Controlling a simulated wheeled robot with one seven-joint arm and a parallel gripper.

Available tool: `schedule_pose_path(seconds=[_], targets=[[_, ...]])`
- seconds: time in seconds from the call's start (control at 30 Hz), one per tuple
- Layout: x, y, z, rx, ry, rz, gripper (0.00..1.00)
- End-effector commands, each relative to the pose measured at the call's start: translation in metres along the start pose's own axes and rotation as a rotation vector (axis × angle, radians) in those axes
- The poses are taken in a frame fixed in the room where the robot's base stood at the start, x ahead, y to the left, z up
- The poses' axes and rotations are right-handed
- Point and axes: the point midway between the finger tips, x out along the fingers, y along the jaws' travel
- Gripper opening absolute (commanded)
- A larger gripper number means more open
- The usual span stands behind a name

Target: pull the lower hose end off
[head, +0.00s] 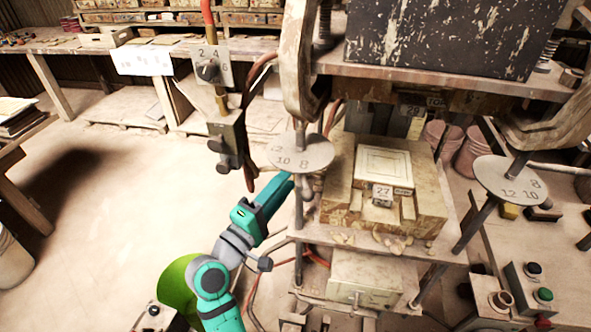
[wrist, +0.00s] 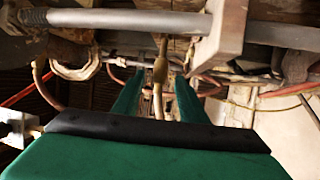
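In the wrist view a thin tan hose (wrist: 157,104) hangs from a brass-coloured fitting (wrist: 160,68) under a grey horizontal bar. The hose shows between the two green fingers of my gripper (wrist: 158,100), with a gap on each side. The fingers are open and do not touch it. I cannot tell from this view whether the hose is in the grip depth or beyond the tips. In the head view my gripper (head: 284,184) reaches to the left post of the press, below a round numbered disc. The hose end cannot be made out there.
The press (head: 384,210) stands right of my gripper, with posts and plates close by. A valve block (head: 226,135) with a brown hose (head: 249,140) hangs at upper left. Orange hoses (head: 283,262) run low behind my arm.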

Motion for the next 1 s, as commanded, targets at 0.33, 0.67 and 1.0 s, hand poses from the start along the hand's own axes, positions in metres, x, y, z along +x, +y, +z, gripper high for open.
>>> schedule_pose_path(seconds=[0.33, 0.67, 1.0], targets=[[0.044, 0.000, 0.000, 0.000, 0.000, 0.001, 0.39], [0.049, 0.000, 0.000, 0.001, 0.001, 0.000, 0.39], [0.049, 0.000, 0.000, 0.001, 0.001, 0.000, 0.00]])
